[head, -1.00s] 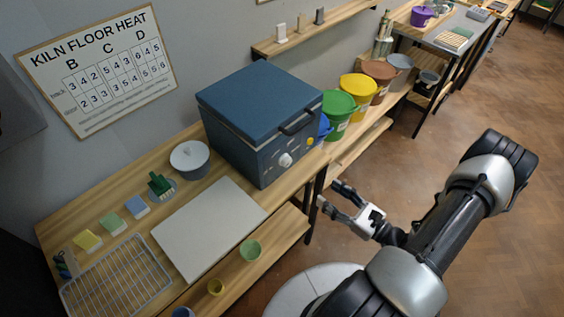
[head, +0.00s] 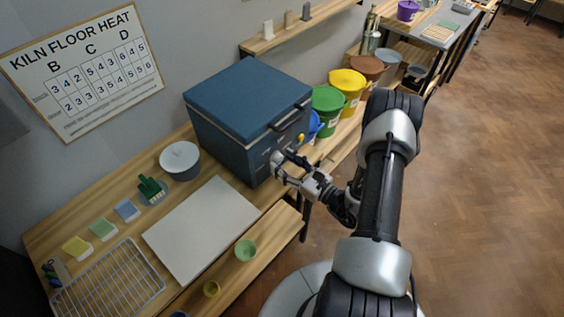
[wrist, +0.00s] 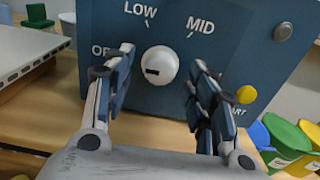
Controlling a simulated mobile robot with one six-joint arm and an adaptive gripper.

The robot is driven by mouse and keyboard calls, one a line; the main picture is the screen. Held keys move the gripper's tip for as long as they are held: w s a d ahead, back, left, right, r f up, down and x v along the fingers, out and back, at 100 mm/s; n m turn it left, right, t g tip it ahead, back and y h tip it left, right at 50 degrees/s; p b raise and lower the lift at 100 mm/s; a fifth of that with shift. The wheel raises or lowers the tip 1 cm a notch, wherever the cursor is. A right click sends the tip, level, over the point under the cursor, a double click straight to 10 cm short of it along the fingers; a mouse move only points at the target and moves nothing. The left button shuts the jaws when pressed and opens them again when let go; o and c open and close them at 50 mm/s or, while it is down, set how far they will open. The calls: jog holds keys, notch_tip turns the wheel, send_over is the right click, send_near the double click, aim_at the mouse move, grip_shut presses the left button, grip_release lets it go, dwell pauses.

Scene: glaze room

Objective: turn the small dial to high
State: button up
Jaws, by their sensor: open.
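The blue kiln (head: 245,105) stands on the wooden bench, its control face turned toward my arm. In the wrist view a white round dial (wrist: 160,64) sits on that face, with a dark mark on its left side, toward the partly hidden "OFF" label. "LOW" and "MID" are printed above it. No "HIGH" label is readable; my right finger covers part of the panel. My gripper (wrist: 160,68) is open, with one finger on each side of the dial. I cannot tell whether they touch it. In the head view my gripper (head: 283,166) is at the kiln front and hides much of the dial.
A yellow button (wrist: 246,94) sits right of the dial, beside my right finger, and a grey round knob (wrist: 283,32) is higher up. Coloured buckets, including a green bucket (head: 328,107), stand right of the kiln. A pale board (head: 202,229) lies left of the gripper.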

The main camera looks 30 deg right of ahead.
jog(key=shift+x, duration=0.8)
jog(key=shift+c, duration=0.2)
jog(key=shift+s, duration=0.1)
jog(key=c, duration=1)
